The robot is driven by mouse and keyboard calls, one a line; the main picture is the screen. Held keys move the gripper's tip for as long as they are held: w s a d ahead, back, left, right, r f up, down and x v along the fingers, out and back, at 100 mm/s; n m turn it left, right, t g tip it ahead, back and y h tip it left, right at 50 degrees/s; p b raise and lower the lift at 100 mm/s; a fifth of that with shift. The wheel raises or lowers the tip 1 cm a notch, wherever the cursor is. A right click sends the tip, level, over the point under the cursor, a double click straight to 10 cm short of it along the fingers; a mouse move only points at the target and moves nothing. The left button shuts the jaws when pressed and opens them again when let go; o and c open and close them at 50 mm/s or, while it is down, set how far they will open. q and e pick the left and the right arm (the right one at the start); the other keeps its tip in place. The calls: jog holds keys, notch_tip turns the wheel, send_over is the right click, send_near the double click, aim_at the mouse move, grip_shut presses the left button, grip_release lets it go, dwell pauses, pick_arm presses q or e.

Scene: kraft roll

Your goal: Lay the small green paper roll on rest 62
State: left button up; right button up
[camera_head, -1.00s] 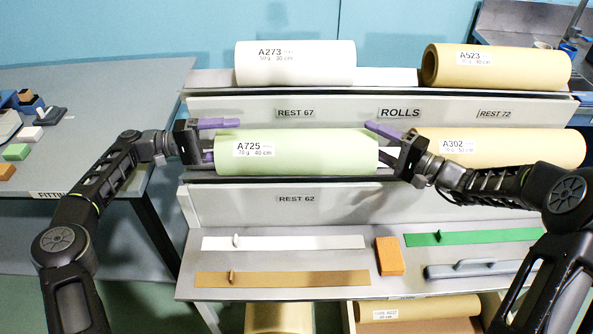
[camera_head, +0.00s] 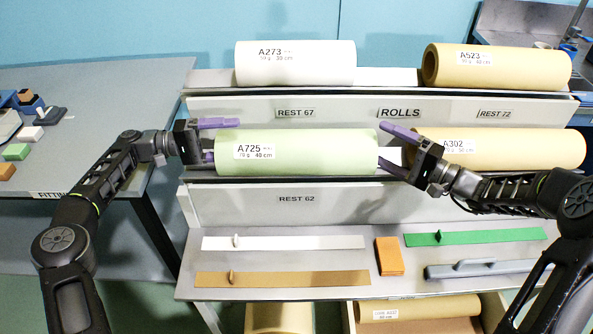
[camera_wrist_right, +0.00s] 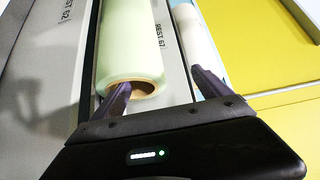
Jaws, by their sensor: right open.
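The light green paper roll (camera_head: 310,152), labelled A725, lies level along the lower tier, directly above the REST 62 label (camera_head: 297,199). It appears to sit on that rest. My left gripper (camera_head: 213,140) is at the roll's left end with its fingers spread, one above the roll's edge and one low at the end. My right gripper (camera_head: 396,150) is open just off the right end. In the right wrist view the roll's open brown core (camera_wrist_right: 145,90) faces me, one finger overlaps its edge in the picture, and the other is well apart.
Tan roll A302 (camera_head: 520,148) lies to the right on the same tier, behind my right gripper. White roll A273 (camera_head: 295,65) and tan roll A523 (camera_head: 500,67) lie on the upper tier. An orange block (camera_head: 389,257) and flat strips lie on the front ledge.

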jog(key=v, duration=0.8)
jog(key=shift+d, duration=0.2)
pick_arm(q)
jog(key=shift+a, duration=0.1)
pick_arm(e)
jog(key=shift+s+f, duration=0.1)
